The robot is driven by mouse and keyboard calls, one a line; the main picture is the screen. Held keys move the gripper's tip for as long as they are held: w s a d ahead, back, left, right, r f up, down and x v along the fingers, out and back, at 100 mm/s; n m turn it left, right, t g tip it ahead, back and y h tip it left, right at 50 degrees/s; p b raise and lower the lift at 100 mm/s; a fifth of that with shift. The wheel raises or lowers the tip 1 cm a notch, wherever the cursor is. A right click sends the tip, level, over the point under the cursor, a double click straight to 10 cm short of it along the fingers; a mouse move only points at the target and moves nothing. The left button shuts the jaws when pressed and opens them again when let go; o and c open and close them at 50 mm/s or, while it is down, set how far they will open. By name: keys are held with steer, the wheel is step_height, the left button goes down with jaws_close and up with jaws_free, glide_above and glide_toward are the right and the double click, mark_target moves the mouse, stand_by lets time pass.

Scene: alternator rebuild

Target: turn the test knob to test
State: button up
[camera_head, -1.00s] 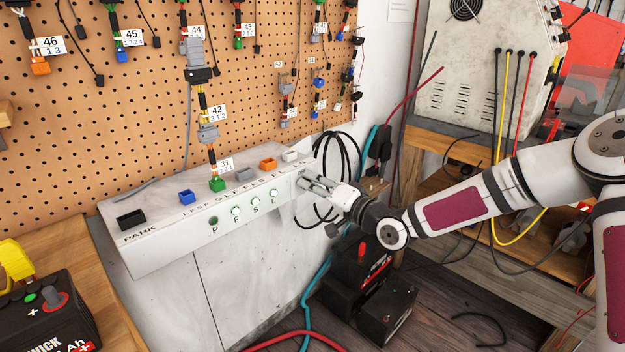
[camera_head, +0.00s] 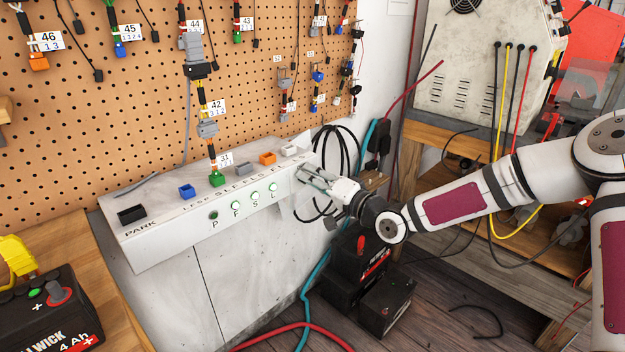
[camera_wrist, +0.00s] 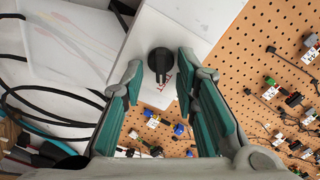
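The test knob (camera_wrist: 160,61) is a round black knob with a raised bar. In the wrist view it sits on the white face of the test bench, its bar pointing roughly down the picture. My gripper (camera_wrist: 160,72) is open, with teal-padded fingers on either side of the knob in the picture. I cannot tell whether they touch it. In the head view my gripper (camera_head: 316,182) is at the right end of the white bench (camera_head: 180,235), and it hides the knob. The lettering beside the knob is too small to read.
The bench top carries several coloured connectors, including a blue one (camera_head: 187,191), and green lamps on its front. A pegboard (camera_head: 120,120) with hanging cables stands behind. Black cables (camera_head: 338,160) hang right of the bench; dark batteries (camera_head: 388,303) stand on the floor below.

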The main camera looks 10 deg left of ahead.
steer(key=v, duration=1.2)
steer(key=shift+s+f, duration=0.1)
